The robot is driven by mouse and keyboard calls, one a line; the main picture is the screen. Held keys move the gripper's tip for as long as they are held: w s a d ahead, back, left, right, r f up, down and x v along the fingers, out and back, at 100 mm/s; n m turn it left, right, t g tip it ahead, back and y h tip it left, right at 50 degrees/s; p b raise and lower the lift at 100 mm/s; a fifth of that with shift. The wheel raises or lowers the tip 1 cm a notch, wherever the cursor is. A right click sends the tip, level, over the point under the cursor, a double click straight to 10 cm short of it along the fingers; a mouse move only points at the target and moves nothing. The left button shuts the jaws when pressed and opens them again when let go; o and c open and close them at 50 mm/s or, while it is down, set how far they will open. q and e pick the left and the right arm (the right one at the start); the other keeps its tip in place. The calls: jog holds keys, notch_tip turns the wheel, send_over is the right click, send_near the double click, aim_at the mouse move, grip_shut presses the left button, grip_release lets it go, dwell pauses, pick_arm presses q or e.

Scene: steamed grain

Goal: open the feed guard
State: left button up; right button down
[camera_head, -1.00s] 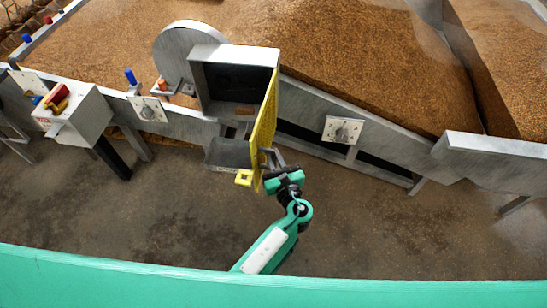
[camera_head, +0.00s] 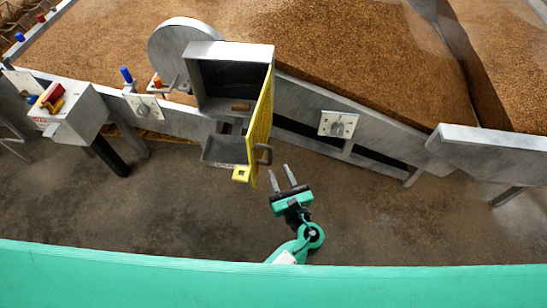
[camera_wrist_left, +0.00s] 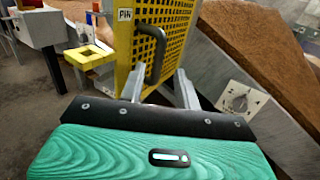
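The yellow mesh feed guard (camera_head: 260,122) stands swung out from the grey metal box (camera_head: 229,55), whose dark inside is uncovered. Its dark handle (camera_head: 263,154) is on the right face, and it also shows in the left wrist view (camera_wrist_left: 152,56). My left gripper (camera_head: 284,175) is open and empty, just below and right of the handle, apart from it in the head view. In the left wrist view its two fingers (camera_wrist_left: 160,88) point toward the handle. My right gripper is not in view.
A grey tray (camera_head: 225,150) sits below the box. A control box with a red switch (camera_head: 53,97) stands at the left. A plate with a knob (camera_head: 338,124) is on the rail at the right. The floor (camera_head: 390,225) around my gripper is clear.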

pick_arm(q)
jog(key=v, duration=0.5)
jog(key=shift+s+d, duration=0.1)
jog(key=shift+s, duration=0.05)
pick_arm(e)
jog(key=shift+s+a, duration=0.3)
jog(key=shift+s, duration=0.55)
